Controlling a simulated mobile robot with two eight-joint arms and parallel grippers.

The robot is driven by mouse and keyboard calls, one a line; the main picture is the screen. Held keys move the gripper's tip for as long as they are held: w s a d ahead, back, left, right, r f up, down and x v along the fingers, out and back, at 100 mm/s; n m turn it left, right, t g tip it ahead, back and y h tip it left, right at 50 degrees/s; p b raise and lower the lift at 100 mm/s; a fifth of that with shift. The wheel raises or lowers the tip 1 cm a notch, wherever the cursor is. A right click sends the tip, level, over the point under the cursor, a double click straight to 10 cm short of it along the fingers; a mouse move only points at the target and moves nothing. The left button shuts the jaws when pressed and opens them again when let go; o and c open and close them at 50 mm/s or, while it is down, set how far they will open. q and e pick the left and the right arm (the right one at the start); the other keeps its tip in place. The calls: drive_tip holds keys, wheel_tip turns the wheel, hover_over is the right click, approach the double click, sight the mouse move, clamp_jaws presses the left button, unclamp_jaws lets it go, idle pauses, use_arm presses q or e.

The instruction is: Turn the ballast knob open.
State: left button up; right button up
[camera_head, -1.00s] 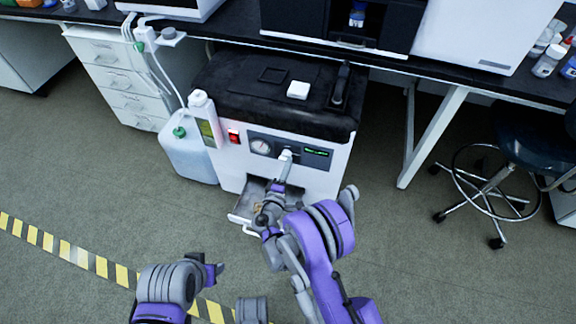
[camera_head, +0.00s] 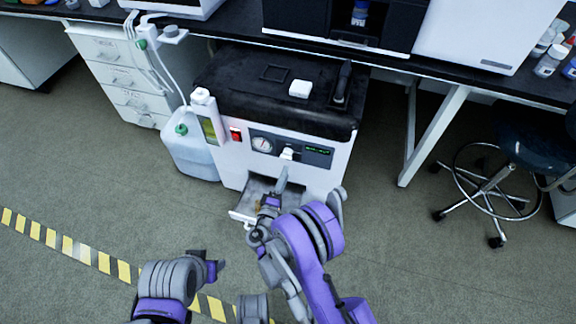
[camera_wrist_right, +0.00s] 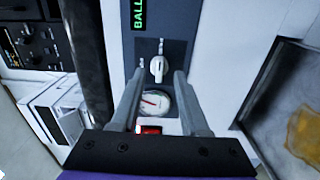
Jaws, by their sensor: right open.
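The white ballast knob (camera_head: 287,153) sits on the dark front panel of a pump-like machine (camera_head: 330,185). In the right wrist view the knob (camera_wrist_right: 157,68) lies between and beyond the fingertips, with a pale pointer at one end. My right gripper (camera_head: 281,175) is open and empty, in front of and just below the knob in the head view. Its fingers (camera_wrist_right: 158,76) appear apart from the knob. Green display letters starting "BALL" (camera_wrist_right: 139,14) are partly cut off.
A gauge (camera_head: 262,144) and a red switch (camera_head: 235,134) lie left of the knob. A tray (camera_head: 243,214) juts out below. A plastic jug (camera_head: 190,155) stands left, a stool (camera_head: 490,185) right. The floor in front is free.

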use_arm(q)
drive_tip(key=shift+s+r+p, duration=0.1)
drive_tip(key=shift+r+p, duration=0.2)
drive_tip(key=shift+r, duration=0.05)
use_arm(e)
drive_tip(key=v, duration=0.5)
drive_tip(key=s+d+r+m+g, duration=0.2)
drive_tip(key=d+r+m+g, duration=0.25)
drive_tip(key=d, duration=0.45)
drive_tip(key=s+d+r+m+g, duration=0.25)
drive_tip(key=d+r+g, duration=0.2)
drive_tip(key=d, duration=0.45)
drive_tip(key=s+d+r+m+g+y, duration=0.1)
drive_tip(key=s+r+m+g+y, duration=0.2)
drive_tip(key=s, duration=0.8)
drive_tip(key=s+d+r+m+g+y, duration=0.1)
drive_tip(key=s+r+m+y, duration=0.2)
drive_tip(key=s, duration=0.8)
use_arm(q)
wheel_tip(320, 180, up, 28)
drive_tip(key=w+t+p, duration=0.1)
drive_tip(key=p, duration=2.3)
drive_tip(key=shift+p, duration=0.3)
use_arm(e)
wheel_tip(320, 180, up, 26)
drive_tip(key=w+m+t, duration=0.1)
drive_tip(key=shift+r, duration=0.2)
